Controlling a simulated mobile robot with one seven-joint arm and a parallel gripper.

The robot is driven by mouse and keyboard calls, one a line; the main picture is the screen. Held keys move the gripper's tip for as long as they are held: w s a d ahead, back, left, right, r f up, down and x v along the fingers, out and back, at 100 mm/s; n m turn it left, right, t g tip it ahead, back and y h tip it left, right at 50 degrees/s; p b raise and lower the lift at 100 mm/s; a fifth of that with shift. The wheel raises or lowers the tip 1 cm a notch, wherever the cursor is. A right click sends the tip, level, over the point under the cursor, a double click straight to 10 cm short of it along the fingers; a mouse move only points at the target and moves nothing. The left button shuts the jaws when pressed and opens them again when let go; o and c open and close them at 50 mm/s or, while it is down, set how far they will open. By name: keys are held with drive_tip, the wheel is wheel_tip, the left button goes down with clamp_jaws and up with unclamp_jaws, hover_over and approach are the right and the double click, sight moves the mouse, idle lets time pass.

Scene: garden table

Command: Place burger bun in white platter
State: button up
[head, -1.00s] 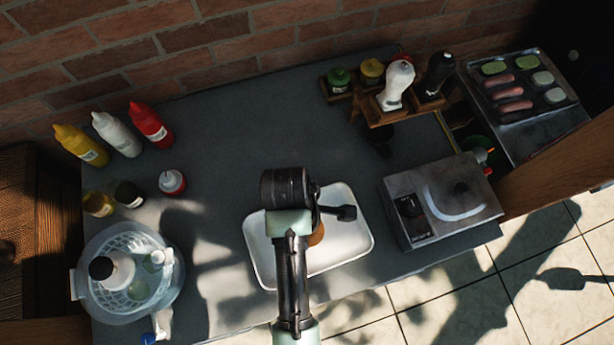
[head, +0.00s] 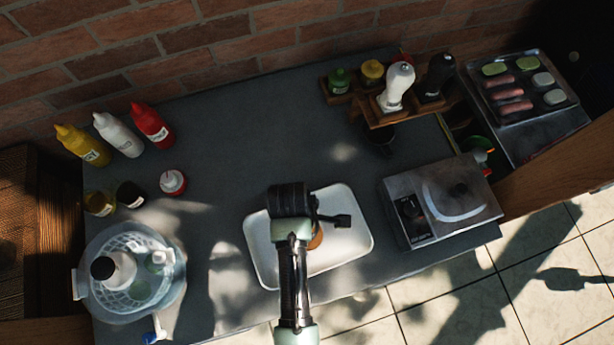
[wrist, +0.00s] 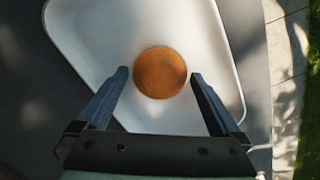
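The round brown burger bun (wrist: 160,72) shows over the white platter (wrist: 95,35) in the wrist view. It appears to lie on the platter's floor. My gripper (wrist: 160,75) is open, with one finger on each side of the bun and a narrow gap at each tip. In the head view the white platter (head: 350,262) sits near the table's front edge.
A grey metal appliance (head: 440,200) stands right of the platter. A plastic basket (head: 128,272) with bottles is at the left. Sauce bottles (head: 118,134) stand at the back left, and a wooden condiment rack (head: 385,112) at the back right. The table's middle is clear.

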wheel_tip(320, 180, up, 12)
drive_tip(key=a, duration=0.1)
drive_tip(key=w+r+m+t+y, duration=0.1)
drive_tip(key=w+r+m+t, duration=0.3)
drive_tip(key=w+r+t, duration=0.55)
drive_tip(key=w+r+m+t, duration=0.35)
drive_tip(key=w+r, duration=0.85)
drive_tip(key=r, duration=0.5)
wheel_tip(320, 180, up, 18)
drive_tip(key=m+t, duration=0.3)
drive_tip(key=t, duration=0.3)
drive_tip(key=s+r+m+t, duration=0.2)
drive_tip(key=s+r+t, duration=0.2)
drive_tip(key=r, duration=0.6)
drive_tip(key=s+d+r+m+t, duration=0.1)
drive_tip(key=s+r+m+t, duration=0.2)
drive_tip(key=s+r, duration=0.5)
wheel_tip(320, 180, up, 2)
drive_tip(key=shift+d+r+t, duration=0.1)
drive_tip(key=shift+d+t, duration=0.1)
drive_tip(key=shift+t, duration=0.6)
